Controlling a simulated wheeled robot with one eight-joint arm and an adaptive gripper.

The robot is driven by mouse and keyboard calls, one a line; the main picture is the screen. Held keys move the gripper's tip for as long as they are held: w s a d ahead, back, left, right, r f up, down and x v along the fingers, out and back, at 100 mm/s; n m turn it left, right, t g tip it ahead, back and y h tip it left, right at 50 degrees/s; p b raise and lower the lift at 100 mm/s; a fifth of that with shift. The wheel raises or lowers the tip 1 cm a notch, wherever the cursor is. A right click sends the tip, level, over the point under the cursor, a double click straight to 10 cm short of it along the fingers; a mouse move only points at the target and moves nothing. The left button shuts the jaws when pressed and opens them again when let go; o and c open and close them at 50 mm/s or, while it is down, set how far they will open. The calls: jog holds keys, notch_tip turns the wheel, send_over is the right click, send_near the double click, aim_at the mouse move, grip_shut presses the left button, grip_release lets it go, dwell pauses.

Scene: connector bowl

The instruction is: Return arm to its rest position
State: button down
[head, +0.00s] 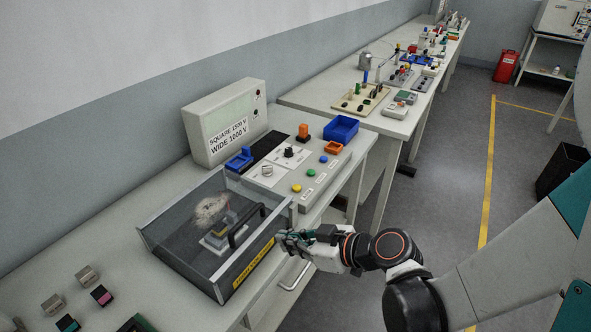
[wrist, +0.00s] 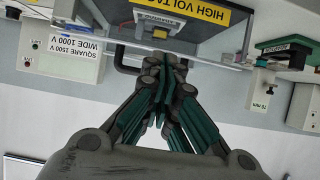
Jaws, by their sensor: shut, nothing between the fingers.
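My gripper (head: 284,240) is at the front right corner of a clear-walled box (head: 165,262) in the head view. In the wrist view my gripper (wrist: 160,82) has its green-padded fingers together with nothing between them. The box has a dark handle (head: 246,225) and a yellow label strip (head: 253,263). The yellow "HIGH VOLT" label also shows in the wrist view (wrist: 195,10), just beyond my fingertips. My arm reaches in from the right. I cannot tell whether the fingers touch the box.
A grey unit (head: 222,120) marked "SQUARE 1500 V, WIDE 1000 V" stands behind a button panel (head: 318,180). A blue bin (head: 341,129) sits at the bench's far end. A second bench (head: 300,97) lies beyond. The floor (head: 440,190) right of the benches is open.

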jog(key=s+d+r+m+h, duration=0.2)
jog(key=d+r+m+h, duration=0.1)
jog(key=d, duration=0.5)
jog(key=s+d+r+m+t+h, duration=0.1)
jog(key=s+d+r+m+h, duration=0.2)
jog(key=d, duration=0.5)
jog(key=s+d+r+m+h, duration=0.3)
jog(key=d+r+m+h, duration=0.1)
jog(key=d, duration=0.5)
jog(key=shift+s+r+m+h, duration=0.2)
jog(key=shift+m+h, duration=0.3)
jog(key=shift+m, duration=0.7)
